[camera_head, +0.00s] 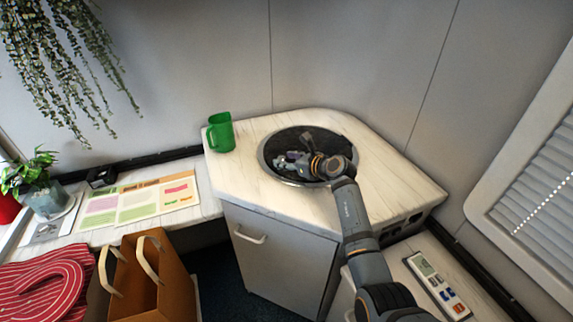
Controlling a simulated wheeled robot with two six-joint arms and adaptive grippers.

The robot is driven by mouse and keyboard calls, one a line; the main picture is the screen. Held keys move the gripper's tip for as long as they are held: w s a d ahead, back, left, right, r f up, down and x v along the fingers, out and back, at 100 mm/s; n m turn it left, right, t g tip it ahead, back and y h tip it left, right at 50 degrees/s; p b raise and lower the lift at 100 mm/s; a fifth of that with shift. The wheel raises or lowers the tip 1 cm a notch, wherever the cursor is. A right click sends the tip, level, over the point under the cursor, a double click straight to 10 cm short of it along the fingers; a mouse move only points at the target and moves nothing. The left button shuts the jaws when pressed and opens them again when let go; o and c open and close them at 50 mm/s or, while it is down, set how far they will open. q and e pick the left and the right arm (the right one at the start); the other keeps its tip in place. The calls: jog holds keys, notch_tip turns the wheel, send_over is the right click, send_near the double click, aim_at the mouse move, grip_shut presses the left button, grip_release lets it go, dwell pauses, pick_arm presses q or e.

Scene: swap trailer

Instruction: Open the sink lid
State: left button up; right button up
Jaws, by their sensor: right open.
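The round sink (268,160) is set in the light wood-look top of the corner cabinet, with a thin metal rim. Its inside looks dark; I cannot tell whether this dark surface is the lid or the open basin. My right arm reaches in from the lower right and my right gripper (284,161) is over the left part of the sink, open. I cannot tell whether it touches the sink or lid. The arm's wrist hides the middle and front of the sink. My left gripper is not in view.
A green mug (221,133) stands on the cabinet top (290,205) left of the sink. Lower left are a brown paper bag (155,280), a red striped cloth (45,285) and a leaflet (140,203). A remote-like device (437,283) lies at the lower right. Walls close off the back.

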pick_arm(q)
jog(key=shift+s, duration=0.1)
pick_arm(e)
jog(key=shift+w+a, duration=0.1)
jog(key=shift+c, duration=0.6)
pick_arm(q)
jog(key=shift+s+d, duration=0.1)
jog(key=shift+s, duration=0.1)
pick_arm(e)
grip_shut()
pick_arm(q)
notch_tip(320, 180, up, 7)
jog(key=p, duration=0.7)
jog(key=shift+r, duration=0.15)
pick_arm(e)
jog(key=w+d+r+m+y, duration=0.1)
jog(key=d+r+m+y, duration=0.1)
jog(key=r, duration=0.6)
jog(key=w+d+r+m+y, duration=0.1)
jog(key=d+r+m+y, duration=0.1)
jog(key=d+r, duration=0.3)
jog(key=shift+w+d+r+m+t, duration=0.2)
jog(key=shift+r+m+t, duration=0.25)
jog(key=shift+r, duration=0.95)
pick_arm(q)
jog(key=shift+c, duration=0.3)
